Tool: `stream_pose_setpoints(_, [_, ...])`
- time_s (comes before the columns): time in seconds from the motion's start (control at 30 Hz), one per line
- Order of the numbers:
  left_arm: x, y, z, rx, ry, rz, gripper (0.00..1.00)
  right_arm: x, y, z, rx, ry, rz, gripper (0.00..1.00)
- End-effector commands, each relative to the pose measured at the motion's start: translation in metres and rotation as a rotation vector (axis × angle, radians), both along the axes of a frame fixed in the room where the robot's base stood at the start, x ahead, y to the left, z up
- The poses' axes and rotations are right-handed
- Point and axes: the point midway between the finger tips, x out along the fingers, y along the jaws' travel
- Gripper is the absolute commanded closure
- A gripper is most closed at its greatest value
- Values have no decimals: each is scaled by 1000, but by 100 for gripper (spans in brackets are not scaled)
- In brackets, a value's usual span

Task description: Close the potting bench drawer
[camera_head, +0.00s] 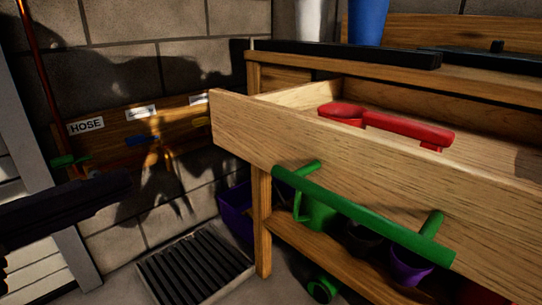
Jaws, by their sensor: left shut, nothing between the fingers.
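The potting bench (262,215) is wooden and stands on the right. Its drawer (350,165) is pulled out, with a pale wood front and a green bar handle (360,214). A red object (400,127) with a rounded end lies in the drawer. My left gripper (112,190) is the dark shape at the left edge. It is shut and empty, left of the drawer front and apart from the handle. Its fingertips are hard to make out in the dark. My right gripper is not in view.
A lower shelf (290,230) under the drawer holds a green can and pots. A black slatted grate (195,267) lies on the floor. A purple container (236,205) stands beside the bench leg. A hose board (120,140) with taps is on the block wall.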

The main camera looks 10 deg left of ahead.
Motion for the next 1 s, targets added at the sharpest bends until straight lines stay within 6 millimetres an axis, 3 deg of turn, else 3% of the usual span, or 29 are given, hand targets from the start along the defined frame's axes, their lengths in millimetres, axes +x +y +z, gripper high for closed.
stream_pose_setpoints(0.17, [13, -11, 0, 5, -5, -13, 100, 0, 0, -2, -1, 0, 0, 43])
stream_pose_setpoints(0.7, [91, -67, 2, 2, -5, -7, 100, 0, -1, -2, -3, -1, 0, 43])
stream_pose_setpoints(1.0, [111, -82, 1, 2, -3, -7, 100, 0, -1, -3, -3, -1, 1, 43])
